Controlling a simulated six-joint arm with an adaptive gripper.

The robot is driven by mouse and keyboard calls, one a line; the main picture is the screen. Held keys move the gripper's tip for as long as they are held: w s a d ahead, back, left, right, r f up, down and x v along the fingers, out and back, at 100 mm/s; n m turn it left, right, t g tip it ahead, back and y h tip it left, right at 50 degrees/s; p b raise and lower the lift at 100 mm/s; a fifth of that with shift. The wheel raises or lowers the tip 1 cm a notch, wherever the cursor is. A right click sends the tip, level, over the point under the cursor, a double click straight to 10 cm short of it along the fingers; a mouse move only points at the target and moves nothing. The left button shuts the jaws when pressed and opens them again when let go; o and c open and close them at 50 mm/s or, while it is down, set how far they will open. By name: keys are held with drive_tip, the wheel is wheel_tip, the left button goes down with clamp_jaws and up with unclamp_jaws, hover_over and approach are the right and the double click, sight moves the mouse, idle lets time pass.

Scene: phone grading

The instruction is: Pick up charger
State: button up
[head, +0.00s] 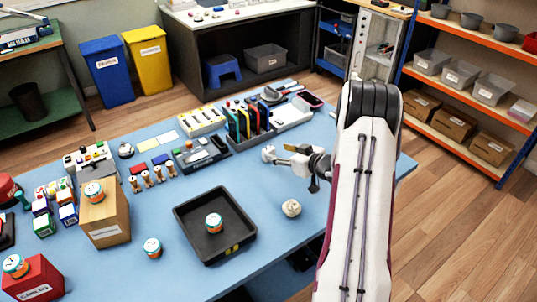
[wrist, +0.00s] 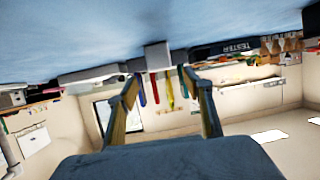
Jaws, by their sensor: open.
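My gripper (head: 272,155) is low over the right part of the blue table in the head view, pointing left. In the wrist view my gripper (wrist: 160,80) is open, with its two fingers apart. A small pale grey block (wrist: 157,55), possibly the charger, shows between and beyond the fingertips, against the table surface in that inverted-looking view. I cannot tell its exact distance or whether it touches a finger. In the head view it cannot be clearly told apart from the pale gripper parts. No label names the charger.
A rack of coloured phones (head: 245,122) stands behind my gripper. A black tray (head: 183,226) holding a small round jar lies to the left front. A cream round lump (head: 291,208) lies in front of my gripper. The tester box (head: 200,152) is to the left.

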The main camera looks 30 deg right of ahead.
sight(270, 150)
drive_tip(key=shift+x, duration=0.8)
drive_tip(key=shift+x, duration=2.6)
drive_tip(key=c, duration=1.2)
